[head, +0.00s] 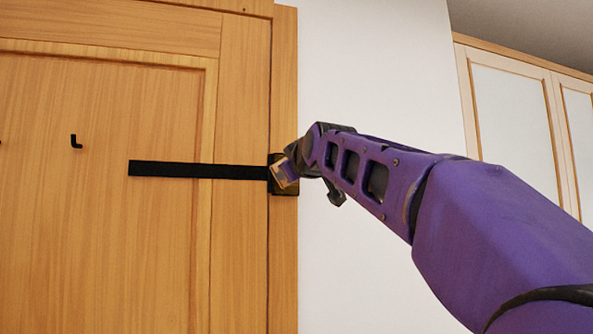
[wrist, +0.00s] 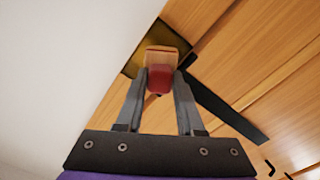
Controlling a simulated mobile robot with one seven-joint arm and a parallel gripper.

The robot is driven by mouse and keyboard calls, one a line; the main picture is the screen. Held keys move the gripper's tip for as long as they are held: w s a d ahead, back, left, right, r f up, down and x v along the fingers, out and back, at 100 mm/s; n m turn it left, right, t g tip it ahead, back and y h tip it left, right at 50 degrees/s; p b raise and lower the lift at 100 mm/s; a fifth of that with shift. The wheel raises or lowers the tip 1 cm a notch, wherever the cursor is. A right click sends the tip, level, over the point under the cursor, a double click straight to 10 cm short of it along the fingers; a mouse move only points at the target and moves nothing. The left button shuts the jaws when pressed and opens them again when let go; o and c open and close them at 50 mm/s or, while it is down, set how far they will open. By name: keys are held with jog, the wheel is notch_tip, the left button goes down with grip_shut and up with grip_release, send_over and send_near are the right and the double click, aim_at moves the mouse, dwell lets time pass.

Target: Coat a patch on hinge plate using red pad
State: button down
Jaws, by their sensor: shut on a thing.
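The hinge plate (head: 287,188) is a dark, brass-tinged plate on the wooden door frame, at the end of a black strap. In the wrist view the hinge plate (wrist: 182,28) shows as a dark golden patch beyond the pad. My gripper (head: 298,166) is at the plate's right side in the head view. In the wrist view my gripper (wrist: 160,84) is shut on the red pad (wrist: 159,79), a red block with a tan wood-coloured end towards the plate. The pad's end overlaps the plate; whether they touch, I cannot tell. Part of the plate is hidden behind the pad.
The black strap (head: 197,170) runs left across the wooden door (head: 100,240). A small black hook (head: 76,141) sits on the door. A bare white wall (head: 350,270) lies right of the frame. Pale cupboards (head: 510,110) stand at the upper right.

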aim_at(275, 163)
jog(key=shift+s+a, duration=0.2)
jog(key=shift+a, duration=0.4)
jog(key=shift+s+a, duration=0.15)
jog(key=shift+a, duration=0.45)
jog(key=shift+r, duration=0.95)
jog(key=w+d, duration=0.2)
jog(key=d, duration=0.4)
jog(key=shift+d+b, duration=0.4)
jog(key=shift+b, duration=0.05)
jog(key=shift+f, duration=0.1)
jog(key=shift+b+v, duration=1.95)
jog(key=shift+v, duration=1)
